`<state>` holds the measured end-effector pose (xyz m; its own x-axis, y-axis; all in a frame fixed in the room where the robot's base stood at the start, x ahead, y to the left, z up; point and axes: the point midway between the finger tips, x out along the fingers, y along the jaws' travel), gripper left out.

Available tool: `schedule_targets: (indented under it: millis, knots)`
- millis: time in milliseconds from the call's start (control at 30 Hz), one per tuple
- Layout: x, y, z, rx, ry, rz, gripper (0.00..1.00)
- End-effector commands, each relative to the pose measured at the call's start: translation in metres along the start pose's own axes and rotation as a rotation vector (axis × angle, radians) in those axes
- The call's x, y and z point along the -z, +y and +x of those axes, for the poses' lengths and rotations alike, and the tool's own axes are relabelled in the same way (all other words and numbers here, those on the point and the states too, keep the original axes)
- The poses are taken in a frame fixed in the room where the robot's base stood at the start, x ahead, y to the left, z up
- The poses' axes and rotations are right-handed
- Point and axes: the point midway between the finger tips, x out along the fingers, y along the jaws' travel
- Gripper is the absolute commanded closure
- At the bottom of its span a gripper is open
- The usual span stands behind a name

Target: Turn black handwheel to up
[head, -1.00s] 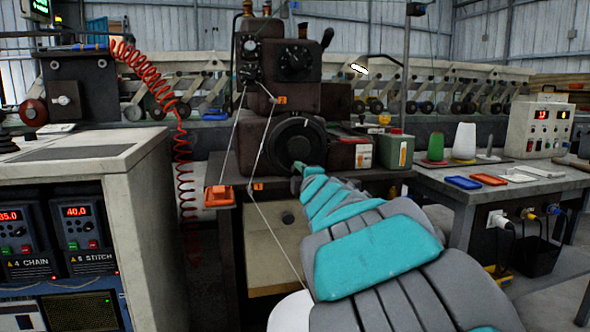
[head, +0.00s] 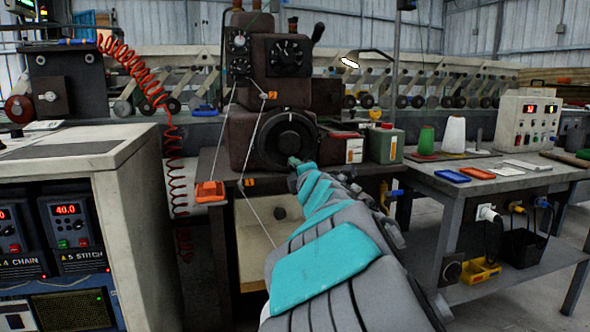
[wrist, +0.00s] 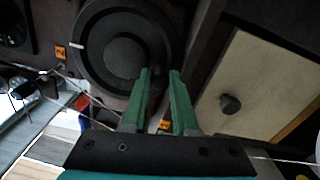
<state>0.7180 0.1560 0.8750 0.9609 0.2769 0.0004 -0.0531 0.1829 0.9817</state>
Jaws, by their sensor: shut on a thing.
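The black handwheel (head: 268,139) is on the front of a dark brown machine (head: 283,92). It also shows in the wrist view (wrist: 93,62), with a pale mark on its left rim there. My gripper (wrist: 160,72) has green fingers with a narrow gap between them. Their tips are at the wheel's lower right rim in the wrist view, shut on the wheel's edge. In the head view my gripper (head: 294,163) is at the wheel's lower right, and my arm hides part of the machine below. The exact grip is hard to see.
A pale drawer front with a dark knob (wrist: 230,103) is close to my fingers. Thin cords with orange tags (head: 249,182) hang left of the wheel. A control cabinet (head: 95,165) stands left; a side table (head: 500,180) with cones stands right.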

Motion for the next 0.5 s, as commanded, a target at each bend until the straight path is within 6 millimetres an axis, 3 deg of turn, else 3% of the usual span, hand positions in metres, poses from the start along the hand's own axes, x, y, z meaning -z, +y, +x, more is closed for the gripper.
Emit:
schedule_targets:
  millis: [33, 267, 500]
  knots:
    - [-0.0006, -0.0034, 0.0002, 0.006, -0.002, -0.001, 0.69]
    - [-0.0004, -0.0019, 0.0001, 0.003, -0.001, 0.0, 0.44]
    - [-0.0003, -0.0009, 0.0, 0.002, -0.001, 0.001, 0.43]
